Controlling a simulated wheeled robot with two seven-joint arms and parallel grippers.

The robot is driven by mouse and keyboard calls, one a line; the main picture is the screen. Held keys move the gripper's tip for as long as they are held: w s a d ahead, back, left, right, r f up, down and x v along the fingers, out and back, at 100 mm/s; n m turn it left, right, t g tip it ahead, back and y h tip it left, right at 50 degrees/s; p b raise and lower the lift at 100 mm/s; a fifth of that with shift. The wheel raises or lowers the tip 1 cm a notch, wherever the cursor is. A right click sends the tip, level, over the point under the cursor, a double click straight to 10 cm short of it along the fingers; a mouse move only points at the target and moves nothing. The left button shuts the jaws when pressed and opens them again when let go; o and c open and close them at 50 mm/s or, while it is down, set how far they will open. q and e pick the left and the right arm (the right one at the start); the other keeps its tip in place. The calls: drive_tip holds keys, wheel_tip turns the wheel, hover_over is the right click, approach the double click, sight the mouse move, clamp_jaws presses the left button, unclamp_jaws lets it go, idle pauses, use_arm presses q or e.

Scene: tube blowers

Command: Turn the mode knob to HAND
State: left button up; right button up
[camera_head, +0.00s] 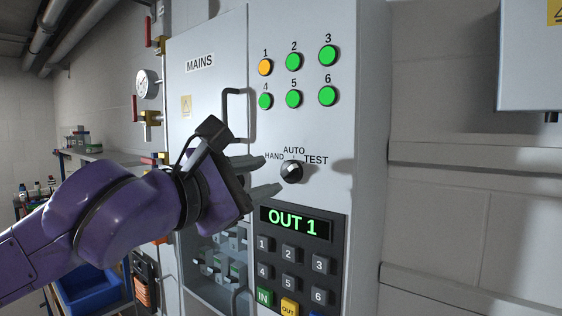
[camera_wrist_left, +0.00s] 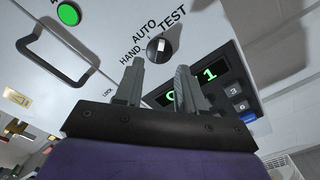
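The mode knob (camera_head: 291,172) is a round black knob with a light pointer mark on the grey cabinet front, below the labels HAND, AUTO and TEST. In the left wrist view the knob (camera_wrist_left: 159,48) lies just beyond the fingertips. Its pointer appears to be turned toward the AUTO–TEST side; the exact setting is hard to tell. My left gripper (camera_head: 267,176) is open and empty, its two fingers apart, to the left of the knob. In the left wrist view the left gripper (camera_wrist_left: 159,66) shows a gap between its fingers, apparently not touching the knob. My right gripper is out of view.
Above the knob are numbered lamps, lamp 1 (camera_head: 265,67) orange and the others green. Below it is a keypad with a display (camera_head: 296,222) reading OUT 1. A door handle (camera_head: 236,107) sticks out left of the knob. A grey box (camera_head: 530,60) hangs at upper right.

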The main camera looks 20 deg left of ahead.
sight(286, 173)
use_arm(q)
drive_tip(key=p+x, duration=0.1)
drive_tip(key=x, duration=0.4)
drive_tip(key=shift+a, duration=0.2)
drive_tip(key=shift+w+d+f, duration=0.1)
drive_tip(key=shift+w+d, duration=0.05)
drive_tip(key=shift+w, duration=0.05)
drive_tip(key=shift+s, duration=0.1)
drive_tip(key=shift+c, duration=0.3)
clamp_jaws()
